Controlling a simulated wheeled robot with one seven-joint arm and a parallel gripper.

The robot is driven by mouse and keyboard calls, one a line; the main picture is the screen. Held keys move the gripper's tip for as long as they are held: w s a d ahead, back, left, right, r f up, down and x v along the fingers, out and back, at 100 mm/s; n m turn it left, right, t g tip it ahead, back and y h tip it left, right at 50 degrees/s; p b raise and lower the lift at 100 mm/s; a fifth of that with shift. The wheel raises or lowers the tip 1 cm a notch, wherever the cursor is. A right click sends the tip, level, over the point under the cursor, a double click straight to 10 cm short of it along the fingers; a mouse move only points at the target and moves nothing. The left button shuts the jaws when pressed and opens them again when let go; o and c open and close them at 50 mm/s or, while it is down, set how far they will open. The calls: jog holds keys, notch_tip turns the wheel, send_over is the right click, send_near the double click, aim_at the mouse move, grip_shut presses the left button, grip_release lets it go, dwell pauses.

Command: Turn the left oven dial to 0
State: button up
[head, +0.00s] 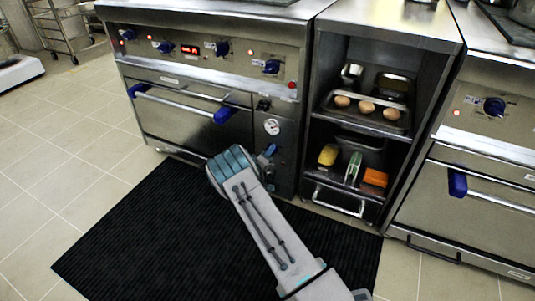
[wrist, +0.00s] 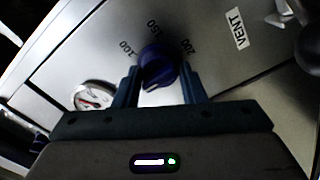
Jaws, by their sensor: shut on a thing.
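The blue oven dial (wrist: 158,62) shows in the wrist view on a steel panel, with 100, 150 and 200 printed around its far side. No 0 mark is visible, and I cannot tell which number the dial points to. My gripper (wrist: 160,76) is shut on the dial, one finger on each side of it. In the head view my gripper (head: 268,152) is at the narrow panel on the right side of the left oven (head: 190,115), just below a round gauge (head: 271,127). The held dial is hidden there behind my arm.
The gauge (wrist: 93,96) and a VENT label (wrist: 238,29) flank the dial. The left oven's door handle (head: 180,103) has blue ends. A shelf unit (head: 310,110) with eggs and food stands to the right, then a second oven (head: 480,180). A black mat (head: 150,235) covers the floor.

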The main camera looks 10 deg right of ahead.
jog(key=o, duration=1)
jog(key=shift+a, duration=0.35)
jog(key=shift+d, duration=0.25)
jog(key=p+v, duration=0.4)
jog(key=v, duration=1)
jog(key=shift+p, duration=0.4)
